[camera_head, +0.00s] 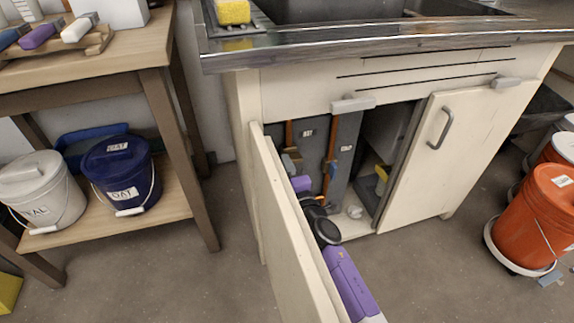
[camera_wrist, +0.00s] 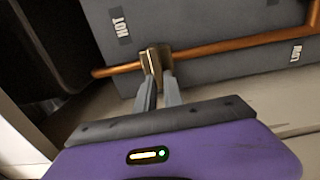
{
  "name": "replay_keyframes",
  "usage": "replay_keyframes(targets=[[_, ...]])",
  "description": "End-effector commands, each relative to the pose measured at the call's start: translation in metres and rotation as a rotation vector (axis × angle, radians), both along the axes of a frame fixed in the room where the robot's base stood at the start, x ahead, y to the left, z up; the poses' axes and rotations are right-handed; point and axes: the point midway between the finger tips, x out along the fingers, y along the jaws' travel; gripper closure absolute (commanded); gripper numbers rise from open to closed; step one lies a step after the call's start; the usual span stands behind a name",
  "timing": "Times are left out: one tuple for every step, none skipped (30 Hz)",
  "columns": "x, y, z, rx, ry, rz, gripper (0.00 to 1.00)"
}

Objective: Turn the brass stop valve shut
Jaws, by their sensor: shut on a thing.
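The brass stop valve (camera_wrist: 152,61) sits on a copper pipe (camera_wrist: 225,46) in the wrist view, below a HOT label (camera_wrist: 120,25). My gripper (camera_wrist: 157,78) has its two grey fingers shut on the brass valve's handle, one on each side. In the head view my purple gripper body (camera_head: 301,184) is inside the open sink cabinet, by the left copper pipe (camera_head: 289,132). The valve is small and partly hidden there, and its exact turn angle is hard to tell.
The open cabinet door (camera_head: 284,235) stands close along my arm's left side. The right door (camera_head: 456,140) covers the other half. A second copper pipe (camera_head: 333,138) runs to the right, with a blue part (camera_head: 327,182) below. Buckets stand at both sides.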

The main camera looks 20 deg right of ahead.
Motion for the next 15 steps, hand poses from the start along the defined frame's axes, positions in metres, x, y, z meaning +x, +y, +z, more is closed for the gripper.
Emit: replay_keyframes(targets=[[-0.0006, 0.0007, -0.0016, -0.006, 0.002, 0.001, 1.00], [-0.0006, 0.0007, -0.0017, -0.007, 0.002, 0.001, 1.00], [-0.0006, 0.0007, -0.0017, -0.008, 0.002, 0.001, 1.00], [-0.0006, 0.0007, -0.0017, -0.008, 0.002, 0.001, 1.00], [-0.0006, 0.0007, -0.0018, -0.008, 0.002, 0.001, 1.00], [-0.0006, 0.0008, -0.0018, -0.008, 0.002, 0.001, 1.00], [-0.0006, 0.0007, -0.0019, -0.008, 0.002, 0.001, 1.00], [-0.0006, 0.0008, -0.0019, -0.008, 0.003, 0.001, 1.00], [-0.0006, 0.0007, -0.0020, -0.008, 0.003, 0.001, 1.00], [-0.0007, 0.0008, -0.0020, -0.008, 0.003, 0.001, 1.00], [-0.0007, 0.0008, -0.0020, -0.008, 0.003, 0.001, 1.00], [-0.0007, 0.0008, -0.0020, -0.008, 0.003, 0.001, 0.86], [-0.0007, 0.0008, -0.0021, -0.008, 0.003, 0.001, 0.80], [-0.0006, 0.0007, -0.0020, -0.008, 0.003, 0.001, 0.74], [-0.0006, 0.0007, -0.0019, -0.008, 0.003, 0.001, 0.67]])
